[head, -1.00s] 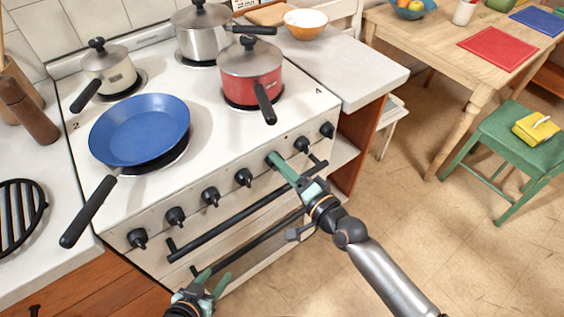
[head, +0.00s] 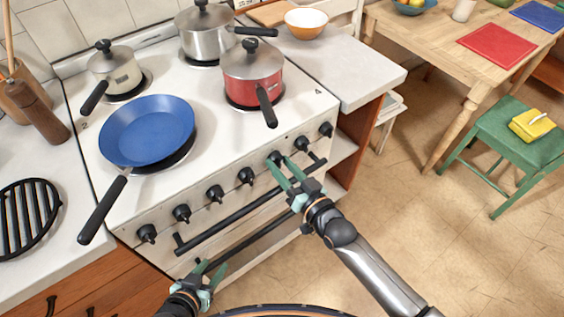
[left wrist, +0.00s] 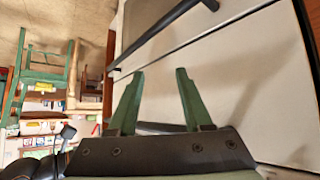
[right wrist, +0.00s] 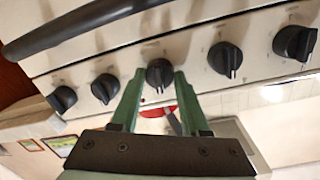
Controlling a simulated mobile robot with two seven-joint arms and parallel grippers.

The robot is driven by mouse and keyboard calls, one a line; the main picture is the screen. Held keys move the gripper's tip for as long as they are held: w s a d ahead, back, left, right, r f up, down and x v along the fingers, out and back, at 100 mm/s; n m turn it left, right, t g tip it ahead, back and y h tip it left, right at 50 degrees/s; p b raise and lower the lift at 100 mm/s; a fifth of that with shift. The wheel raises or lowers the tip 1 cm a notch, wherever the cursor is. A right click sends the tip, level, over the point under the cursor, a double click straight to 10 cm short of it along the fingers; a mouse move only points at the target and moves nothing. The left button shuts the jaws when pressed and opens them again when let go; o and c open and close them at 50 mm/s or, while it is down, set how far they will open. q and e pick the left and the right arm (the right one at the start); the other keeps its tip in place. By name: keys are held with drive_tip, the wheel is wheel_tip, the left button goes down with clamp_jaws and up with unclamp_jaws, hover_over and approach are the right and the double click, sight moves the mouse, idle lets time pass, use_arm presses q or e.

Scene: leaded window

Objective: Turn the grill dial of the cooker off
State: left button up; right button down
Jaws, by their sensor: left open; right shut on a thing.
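The cooker (head: 130,205) has a front panel with a row of several black dials. My right gripper (head: 282,165) is at the third dial from the right (head: 275,157), its green fingers on either side of it. In the right wrist view this dial (right wrist: 160,73) sits between the fingertips, and the gripper (right wrist: 155,95) is shut on it. The markings are too small to read, so I cannot tell whether it is the grill dial. My left gripper (head: 207,283) is open and empty, low before the cooker front; its spread fingers show in the left wrist view (left wrist: 155,85).
A black rail (head: 235,215) runs below the dials. A blue frying pan (head: 147,130), a red pot (head: 250,85) and a steel pot (head: 203,40) stand on the hob.

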drive_tip(key=shift+n, duration=0.9)
drive_tip(key=shift+c, duration=2)
unclamp_jaws()
drive_tip(key=v, duration=1.2)
drive_tip(key=shift+s+d+p, duration=0.15)
drive_tip(key=shift+s+p, duration=0.05)
drive_tip(key=shift+p, duration=0.15)
drive_tip(key=shift+f, duration=0.1)
